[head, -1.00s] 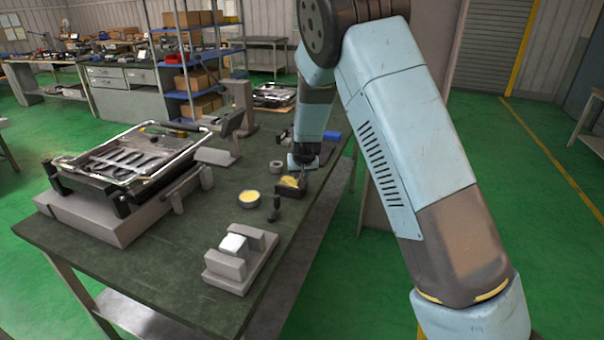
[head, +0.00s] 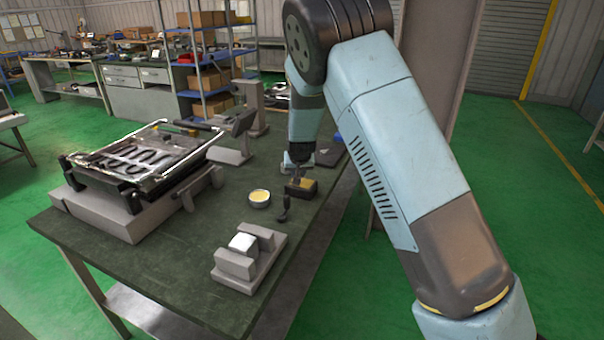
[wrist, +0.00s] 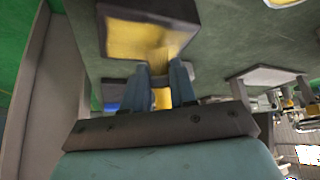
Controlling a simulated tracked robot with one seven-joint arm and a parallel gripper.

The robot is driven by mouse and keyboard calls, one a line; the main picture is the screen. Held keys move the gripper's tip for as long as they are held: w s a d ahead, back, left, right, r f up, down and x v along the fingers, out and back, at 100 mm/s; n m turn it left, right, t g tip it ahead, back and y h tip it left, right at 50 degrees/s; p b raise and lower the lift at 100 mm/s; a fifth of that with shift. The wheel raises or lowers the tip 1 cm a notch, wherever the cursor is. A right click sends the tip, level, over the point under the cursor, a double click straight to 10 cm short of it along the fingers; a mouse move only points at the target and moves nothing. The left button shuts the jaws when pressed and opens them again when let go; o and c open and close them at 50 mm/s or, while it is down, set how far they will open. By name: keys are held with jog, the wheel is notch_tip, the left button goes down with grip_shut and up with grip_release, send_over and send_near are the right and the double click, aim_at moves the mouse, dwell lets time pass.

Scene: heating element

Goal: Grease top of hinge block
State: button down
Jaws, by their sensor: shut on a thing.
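My gripper (wrist: 165,90) is shut on a small yellow piece (wrist: 161,62), whose exact shape is partly hidden between the fingers. In the head view my gripper (head: 296,173) is small, at the dark open box (head: 303,190) with yellow content. In the wrist view the box (wrist: 105,38) is just beyond the fingertips, and the yellow piece overlaps its near edge; I cannot tell whether they touch. A round bowl of yellow grease (head: 259,198) stands left of the box. A pale block (head: 243,243), possibly the hinge block, sits between the grey jaws of a fixture (head: 233,266).
A metal tray with a coiled heating element (head: 130,160) rests on a grey stand at the table's left. A small dark upright tool (head: 284,210) stands between bowl and fixture. A grey post (head: 250,108) stands behind. The table's (head: 150,262) front left is clear.

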jog(key=shift+w+a+f, duration=0.1)
jog(key=shift+w+a, duration=0.2)
jog(key=shift+a, duration=0.45)
jog(key=shift+w+a, duration=0.25)
jog(key=shift+a, duration=0.45)
jog(key=shift+d, duration=0.1)
jog(key=shift+s+d, duration=0.45)
jog(key=shift+d, duration=0.8)
jog(key=shift+s+d, duration=0.5)
jog(key=shift+d, duration=0.7)
jog(key=shift+s+d, duration=0.45)
jog(key=shift+d, duration=0.8)
notch_tip(320, 180, up, 6)
jog(key=shift+r, duration=1.5)
